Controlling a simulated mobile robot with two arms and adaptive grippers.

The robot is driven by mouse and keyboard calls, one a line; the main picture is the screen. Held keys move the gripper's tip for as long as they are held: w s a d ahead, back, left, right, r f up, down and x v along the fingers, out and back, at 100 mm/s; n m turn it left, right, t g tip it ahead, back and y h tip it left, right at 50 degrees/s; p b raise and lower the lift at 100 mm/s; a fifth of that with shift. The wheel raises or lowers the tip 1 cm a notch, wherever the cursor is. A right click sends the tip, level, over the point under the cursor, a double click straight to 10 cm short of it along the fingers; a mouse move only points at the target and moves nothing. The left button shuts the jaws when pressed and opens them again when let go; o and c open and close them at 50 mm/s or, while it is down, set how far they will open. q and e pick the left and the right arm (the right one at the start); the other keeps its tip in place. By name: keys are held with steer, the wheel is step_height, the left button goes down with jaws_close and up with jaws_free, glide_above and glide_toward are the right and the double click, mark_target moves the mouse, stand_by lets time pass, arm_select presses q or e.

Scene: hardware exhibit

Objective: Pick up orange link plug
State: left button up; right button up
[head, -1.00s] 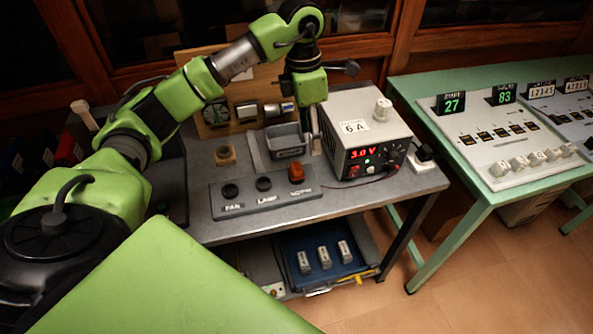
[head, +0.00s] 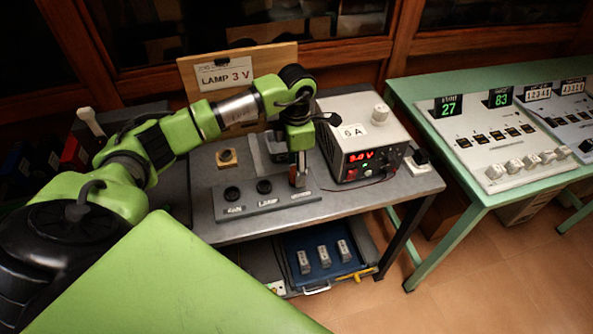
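My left gripper (head: 298,180) points down at the right end of the grey socket strip (head: 240,207). It covers the place of the orange link plug, so I cannot make the plug out clearly. The fingers are small and dark here, and I cannot tell whether they are open or shut on the plug. Two black round sockets (head: 264,187) show on the strip to the left of the gripper. My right gripper is not in view.
The power supply (head: 362,140), reading 3.0 V, stands close right of the gripper. A board with a "LAMP 3 V" sign (head: 224,75) stands behind. A grey bin is partly hidden behind my arm. A blue tray (head: 296,247) sits on the shelf below.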

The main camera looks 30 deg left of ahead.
arm_select(q)
steer(key=shift+f, duration=0.95)
steer(key=shift+c, duration=0.5)
steer(key=c, duration=1.1)
steer(key=shift+r, duration=0.1)
